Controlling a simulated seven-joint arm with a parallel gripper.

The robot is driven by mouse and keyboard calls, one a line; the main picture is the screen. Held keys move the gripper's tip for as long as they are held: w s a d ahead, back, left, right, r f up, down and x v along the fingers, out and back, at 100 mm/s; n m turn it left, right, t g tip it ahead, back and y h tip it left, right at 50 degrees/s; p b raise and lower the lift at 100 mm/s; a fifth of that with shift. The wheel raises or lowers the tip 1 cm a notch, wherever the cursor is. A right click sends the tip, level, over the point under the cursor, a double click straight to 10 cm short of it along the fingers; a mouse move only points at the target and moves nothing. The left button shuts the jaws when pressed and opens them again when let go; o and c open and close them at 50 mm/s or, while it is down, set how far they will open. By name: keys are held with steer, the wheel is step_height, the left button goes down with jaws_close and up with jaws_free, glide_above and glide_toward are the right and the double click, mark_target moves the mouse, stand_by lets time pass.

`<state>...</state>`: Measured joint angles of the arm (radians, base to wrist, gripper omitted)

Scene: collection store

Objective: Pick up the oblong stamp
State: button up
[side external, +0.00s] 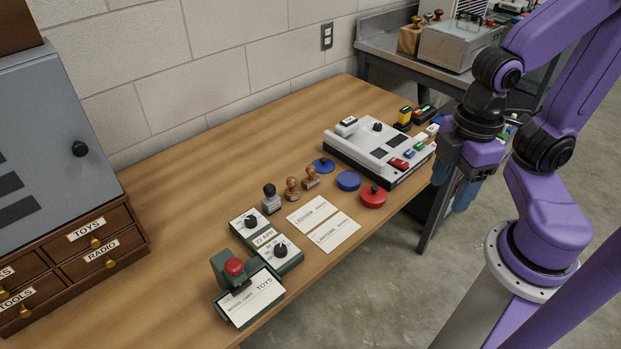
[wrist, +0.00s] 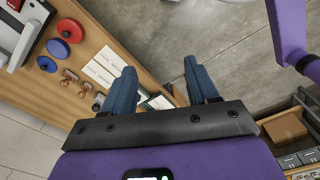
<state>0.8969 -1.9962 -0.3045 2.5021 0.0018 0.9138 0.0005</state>
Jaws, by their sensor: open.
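Three small hand stamps stand in a row on the wooden table. One is a black-knobbed stamp (side external: 271,202) with a grey block base; two are wooden-handled, a nearer-left wooden stamp (side external: 292,190) and a wooden stamp (side external: 311,178) to its right. I cannot tell for certain which is the oblong one. In the wrist view the wooden stamps (wrist: 70,74) and the black-knobbed stamp (wrist: 98,103) lie left of the fingers. My gripper (side external: 456,205) is open and empty, off the table's right edge, well apart from the stamps. Its two blue fingers (wrist: 160,66) show in the wrist view.
Red (side external: 373,197) and blue (side external: 348,181) round pads and white cards (side external: 313,213) lie near the stamps. A grey console (side external: 352,148) stands behind-right, green stamping devices (side external: 280,253) at front, a drawer cabinet (side external: 90,245) at left. The table's left middle is clear.

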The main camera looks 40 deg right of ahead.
steer(key=w+a+m, duration=0.4)
steer(key=w+m, duration=0.2)
steer(key=w, duration=0.5)
steer(key=m, duration=1.6)
glide_above(311, 166)
step_height(311, 166, down, 8)
steer(key=r, duration=0.1)
steer(key=f, duration=1.1)
steer(key=shift+s+a+f, duration=0.15)
steer(key=shift+a+f, duration=0.05)
steer(key=shift+d+f, duration=0.1)
steer(key=shift+f, duration=2.95)
steer(key=shift+c, duration=0.3)
